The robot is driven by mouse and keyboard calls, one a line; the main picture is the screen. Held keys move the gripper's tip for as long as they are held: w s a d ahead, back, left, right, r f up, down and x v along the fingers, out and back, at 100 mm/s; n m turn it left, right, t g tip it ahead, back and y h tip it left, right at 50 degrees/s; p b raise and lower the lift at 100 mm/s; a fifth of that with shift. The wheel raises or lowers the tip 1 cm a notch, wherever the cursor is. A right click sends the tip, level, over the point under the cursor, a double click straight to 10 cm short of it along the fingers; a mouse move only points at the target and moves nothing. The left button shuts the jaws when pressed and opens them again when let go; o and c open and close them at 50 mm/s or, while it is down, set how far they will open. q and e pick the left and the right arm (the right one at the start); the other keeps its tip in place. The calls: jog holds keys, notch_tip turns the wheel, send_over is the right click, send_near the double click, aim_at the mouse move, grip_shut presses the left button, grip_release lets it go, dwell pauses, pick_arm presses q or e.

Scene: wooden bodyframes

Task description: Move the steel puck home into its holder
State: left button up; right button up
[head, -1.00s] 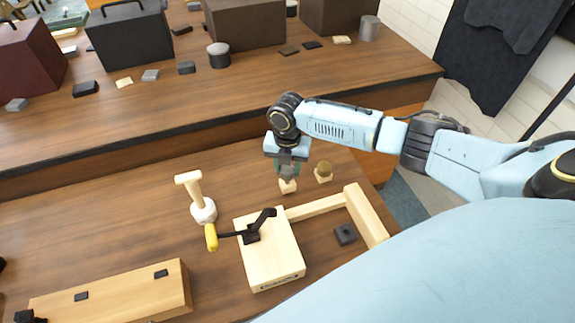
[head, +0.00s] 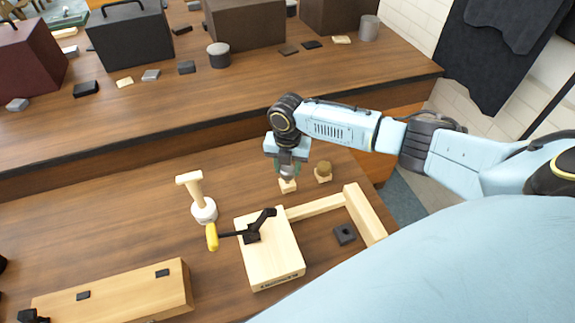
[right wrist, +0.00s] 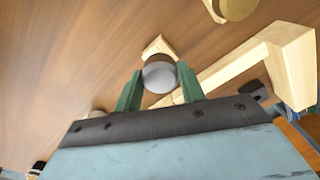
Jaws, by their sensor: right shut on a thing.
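The grey steel puck (right wrist: 160,76) is between the green fingers of my right gripper (right wrist: 160,90), which is shut on it. In the head view my right gripper (head: 288,171) points down with the puck right over a small pale wooden holder (head: 288,187). The holder also shows just beyond the puck in the right wrist view (right wrist: 158,46), partly hidden by it. I cannot tell whether puck and holder touch. A brass-coloured puck (head: 323,168) stands in a similar wooden block to the right. My left gripper is not in view.
A wooden block with a black toggle clamp and yellow handle (head: 212,237) is in front, joined to a wooden frame (head: 365,215). A black square piece (head: 344,234) lies inside the frame. Bare table lies left of the holder.

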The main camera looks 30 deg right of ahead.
aim_at(288, 168)
jog(key=shift+f+b, duration=1)
jog(key=shift+f, duration=0.6)
jog(key=o, duration=1.2)
notch_tip(288, 168, up, 13)
jog(key=shift+r+p, duration=0.2)
jog(key=shift+p, duration=0.3)
